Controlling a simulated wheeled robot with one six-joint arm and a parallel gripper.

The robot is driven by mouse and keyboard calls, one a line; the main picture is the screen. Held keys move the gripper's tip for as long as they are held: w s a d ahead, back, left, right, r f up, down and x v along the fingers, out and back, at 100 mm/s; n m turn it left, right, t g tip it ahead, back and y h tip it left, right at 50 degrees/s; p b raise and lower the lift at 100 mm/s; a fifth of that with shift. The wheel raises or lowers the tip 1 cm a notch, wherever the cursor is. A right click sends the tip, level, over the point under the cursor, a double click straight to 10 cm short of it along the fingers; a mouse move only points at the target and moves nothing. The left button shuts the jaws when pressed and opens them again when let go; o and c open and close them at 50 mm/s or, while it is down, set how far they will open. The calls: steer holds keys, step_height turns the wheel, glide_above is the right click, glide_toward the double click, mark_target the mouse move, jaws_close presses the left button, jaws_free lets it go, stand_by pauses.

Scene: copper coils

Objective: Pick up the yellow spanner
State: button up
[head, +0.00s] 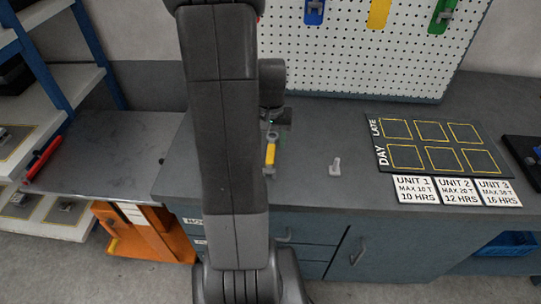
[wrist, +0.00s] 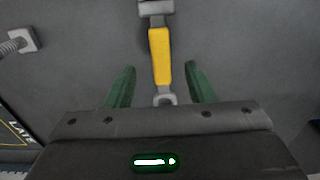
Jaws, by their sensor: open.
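The yellow spanner (wrist: 160,57) lies on the dark grey worktop, with a yellow handle and grey metal ends. In the wrist view it runs up and down the picture, and its near ring end sits between the two green fingers of my gripper (wrist: 160,88). The fingers are apart, with a gap on each side of the spanner. In the head view the yellow spanner (head: 270,154) shows just right of my arm, which hides part of the worktop around it. The spanner's far end is cut off at the top of the wrist view.
A small grey fitting (head: 336,167) stands on the worktop to the right. A black board with yellow squares (head: 430,146) and white unit cards (head: 416,190) lie farther right. A pegboard (head: 360,55) with coloured tool holders rises behind. Worktop between spanner and fitting is clear.

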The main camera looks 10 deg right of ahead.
mark_target(271, 154)
steer(key=shift+w+f, duration=0.1)
steer(key=shift+f, duration=2.35)
jaws_close()
step_height(271, 154, up, 10)
